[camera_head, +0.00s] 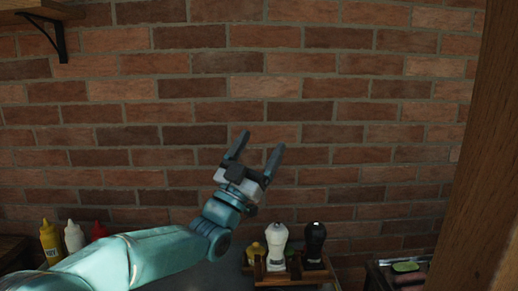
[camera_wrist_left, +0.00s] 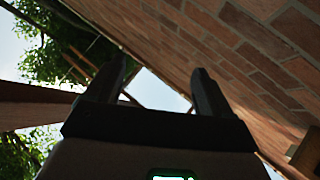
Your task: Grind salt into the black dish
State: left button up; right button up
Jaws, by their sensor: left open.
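My left gripper (camera_head: 258,150) is open and empty, raised in front of the brick wall with its fingers pointing up. Its two fingers also show in the left wrist view (camera_wrist_left: 160,80), with sky, leaves and bricks beyond and nothing between them. A white mill (camera_head: 276,246) and a black mill (camera_head: 314,244) stand upright in a wooden caddy (camera_head: 290,275) below and to the right of the gripper. Which one holds salt cannot be read. I cannot make out a black dish. My right gripper is not in view.
A yellow bottle (camera_head: 50,242), a white bottle (camera_head: 73,238) and a red bottle (camera_head: 99,231) stand at the left behind my arm. A dark tray (camera_head: 380,275) is at lower right, near a wooden post (camera_head: 485,170). A shelf (camera_head: 40,7) is at upper left.

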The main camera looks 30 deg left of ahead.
pick_arm(q)
jog(key=shift+c, duration=0.3)
jog(key=shift+c, duration=1)
jog(key=g+h, duration=0.2)
jog(key=g, duration=0.4)
send_over(281, 231)
jog(key=s+a, duration=0.1)
jog(key=s, duration=0.1)
jog(key=shift+n, duration=0.4)
jog(key=f, duration=1.1)
jog(key=shift+w+a+f+b, duration=0.15)
jog(key=shift+w+f+b, duration=0.1)
jog(key=shift+f+b, duration=0.15)
jog(key=s+a+f+n+g+y+b, duration=0.1)
jog(key=s+a+f+g+y+b, duration=0.15)
jog(key=s+f, duration=0.8)
jog(key=p+x, duration=0.1)
jog(key=x, duration=0.4)
jog(key=p+x, duration=0.1)
jog(key=x, duration=0.4)
jog(key=r+p+x, duration=0.1)
jog(key=x, duration=0.4)
jog(key=shift+w+a, duration=0.1)
jog(key=shift+a, duration=0.1)
